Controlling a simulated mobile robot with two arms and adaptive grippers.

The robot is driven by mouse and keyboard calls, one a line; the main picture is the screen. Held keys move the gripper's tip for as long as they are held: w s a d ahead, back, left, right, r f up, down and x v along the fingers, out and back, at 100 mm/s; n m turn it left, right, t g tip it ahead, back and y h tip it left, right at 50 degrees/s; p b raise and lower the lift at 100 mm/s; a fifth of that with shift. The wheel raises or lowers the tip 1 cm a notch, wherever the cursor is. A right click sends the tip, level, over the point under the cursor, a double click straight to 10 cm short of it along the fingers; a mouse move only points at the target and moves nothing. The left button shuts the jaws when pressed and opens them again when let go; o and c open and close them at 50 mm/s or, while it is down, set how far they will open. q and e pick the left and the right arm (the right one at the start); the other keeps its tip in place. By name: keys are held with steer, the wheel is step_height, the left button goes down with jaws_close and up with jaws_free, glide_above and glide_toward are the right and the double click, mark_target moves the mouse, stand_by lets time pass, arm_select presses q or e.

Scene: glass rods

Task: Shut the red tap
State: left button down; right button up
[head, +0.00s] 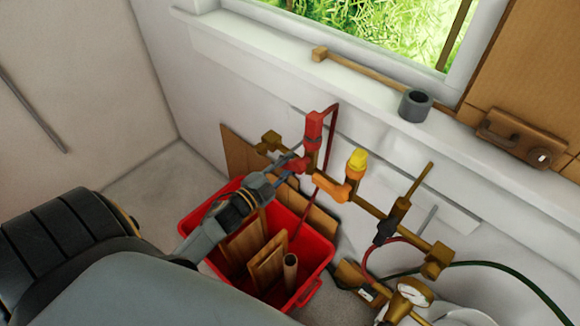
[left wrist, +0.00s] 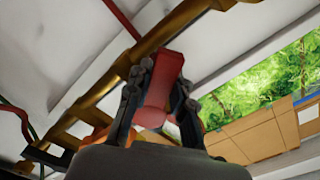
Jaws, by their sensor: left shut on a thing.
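The red tap (head: 314,127) sits on a brass pipe (head: 375,211) along the wall, near the pipe's left end. Its red lever sticks out toward my left gripper (head: 287,172), which reaches in from the left. In the left wrist view the gripper (left wrist: 157,88) has one dark finger on each side of the red tap's lever (left wrist: 160,82) and is shut on it. The finger contacts are partly hidden in the head view. My right gripper is in neither view.
An orange tap with a yellow top (head: 357,160) stands just right of the red one. A red crate (head: 318,250) with wooden boards is below the pipe. A pressure gauge (head: 414,292) and hoses are at lower right. A grey cup (head: 415,105) stands on the windowsill (head: 250,45).

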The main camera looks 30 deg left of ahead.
arm_select(q)
steer(key=m, duration=0.1)
steer(key=r+m, duration=0.1)
steer(key=shift+a+m, duration=0.25)
steer(key=shift+m, duration=0.15)
steer(key=shift+a+r+m, duration=0.1)
steer(key=shift+r+m, duration=0.25)
steer(key=shift+m, duration=0.55)
steer(key=shift+r+m, duration=0.3)
steer(key=shift+m, duration=0.6)
steer(key=c, duration=1.1)
jaws_free()
steer(key=shift+c, duration=0.2)
steer(key=s+a, duration=0.1)
steer(key=s, duration=1.1)
steer(key=shift+a, duration=0.3)
steer(key=shift+w, duration=0.1)
